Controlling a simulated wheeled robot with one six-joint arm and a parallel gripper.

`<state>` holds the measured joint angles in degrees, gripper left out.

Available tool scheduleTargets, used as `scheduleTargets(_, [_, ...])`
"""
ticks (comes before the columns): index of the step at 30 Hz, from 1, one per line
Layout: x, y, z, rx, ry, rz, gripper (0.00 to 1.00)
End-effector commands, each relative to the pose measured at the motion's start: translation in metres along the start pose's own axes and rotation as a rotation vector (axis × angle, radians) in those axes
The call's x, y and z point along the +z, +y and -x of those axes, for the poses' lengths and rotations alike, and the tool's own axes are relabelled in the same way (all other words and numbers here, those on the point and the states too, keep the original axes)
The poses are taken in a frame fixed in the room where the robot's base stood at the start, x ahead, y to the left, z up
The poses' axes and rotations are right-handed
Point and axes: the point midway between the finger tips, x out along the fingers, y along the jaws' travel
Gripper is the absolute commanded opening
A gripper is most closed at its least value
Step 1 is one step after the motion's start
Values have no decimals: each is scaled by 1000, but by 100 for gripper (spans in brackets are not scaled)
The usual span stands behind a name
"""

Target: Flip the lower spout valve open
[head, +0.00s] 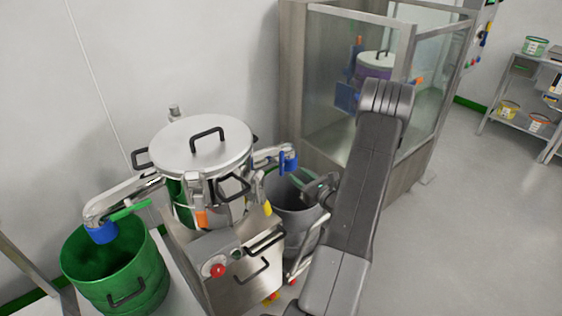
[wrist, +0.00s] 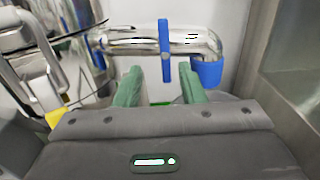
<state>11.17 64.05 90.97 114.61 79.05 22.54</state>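In the wrist view a polished spout pipe (wrist: 130,40) runs across the top and bends down at the right into a blue outlet collar (wrist: 207,73). A blue valve lever (wrist: 165,50) stands upright across this pipe. My gripper (wrist: 160,78) is open and empty, its two green fingers pointing at the pipe with the lever between and beyond their tips. In the head view this spout (head: 270,154) shows on the machine's right side; my arm hides part of my gripper. Another spout (head: 120,196) at the left has a green lever (head: 130,209) lying along its pipe.
The lidded steel vessel (head: 201,148) stands between the spouts. A green drum (head: 115,270) is under the left spout, a grey bin (head: 288,196) under the right one. A glass-walled booth (head: 330,85) is behind my arm. Floor at the right is clear.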

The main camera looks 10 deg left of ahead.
Motion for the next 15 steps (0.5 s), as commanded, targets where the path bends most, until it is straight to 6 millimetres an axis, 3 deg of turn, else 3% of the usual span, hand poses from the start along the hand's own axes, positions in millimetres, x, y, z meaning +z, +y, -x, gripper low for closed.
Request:
scheduleTargets(9, [1,1,-69,4,0,1,36])
scheduleTargets(15, [1,1,-96,2,0,0,36])
